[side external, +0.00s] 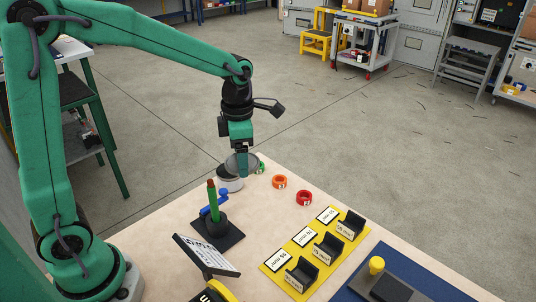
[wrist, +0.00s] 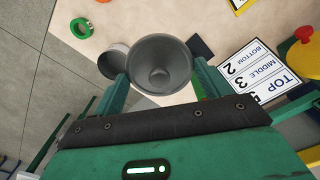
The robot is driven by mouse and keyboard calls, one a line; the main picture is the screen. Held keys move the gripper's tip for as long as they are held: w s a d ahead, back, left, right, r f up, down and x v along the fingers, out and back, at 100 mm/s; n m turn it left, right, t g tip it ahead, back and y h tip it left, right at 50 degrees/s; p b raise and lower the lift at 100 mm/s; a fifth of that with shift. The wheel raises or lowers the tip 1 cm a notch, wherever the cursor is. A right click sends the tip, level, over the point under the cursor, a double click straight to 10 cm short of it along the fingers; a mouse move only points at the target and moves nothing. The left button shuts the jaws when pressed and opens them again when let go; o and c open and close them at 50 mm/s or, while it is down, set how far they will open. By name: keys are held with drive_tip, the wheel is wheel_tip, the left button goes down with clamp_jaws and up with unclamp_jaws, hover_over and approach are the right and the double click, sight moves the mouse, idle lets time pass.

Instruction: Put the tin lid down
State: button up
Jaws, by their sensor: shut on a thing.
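My gripper (side external: 242,164) points down over the far corner of the wooden table. It is shut on the tin lid (side external: 234,161), a round grey dish-like piece; in the wrist view the lid (wrist: 160,62) sits between my two green fingers, its hollow side with a central knob facing the camera. A pale round tin (side external: 229,184) stands on the table just below and left of the lid. In the wrist view part of the tin (wrist: 112,63) shows left of the lid, the rest hidden behind it. The lid appears held above the table.
Green (wrist: 81,28), orange (side external: 279,182) and red (side external: 304,198) tape rolls lie right of the tin. A black stand (side external: 217,234) with green and blue tools and a lettered sign (side external: 206,255) stand nearer. A yellow plate (side external: 314,243) with black holders is at right.

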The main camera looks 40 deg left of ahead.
drive_tip(key=shift+d, duration=0.1)
drive_tip(key=s+d+f+m, duration=0.2)
drive_tip(key=d+f+m, duration=0.1)
drive_tip(key=d+m, duration=0.3)
drive_tip(key=s+d+f+m, duration=0.2)
drive_tip(key=d+m, duration=0.1)
drive_tip(key=d, duration=0.6)
hover_over(271, 217)
wheel_tip(271, 217, down, 7)
drive_tip(key=shift+a, duration=0.1)
drive_tip(key=shift+f, duration=1.95)
drive_tip(key=shift+f, duration=0.1)
drive_tip(key=o, duration=1)
drive_tip(key=shift+c, duration=0.2)
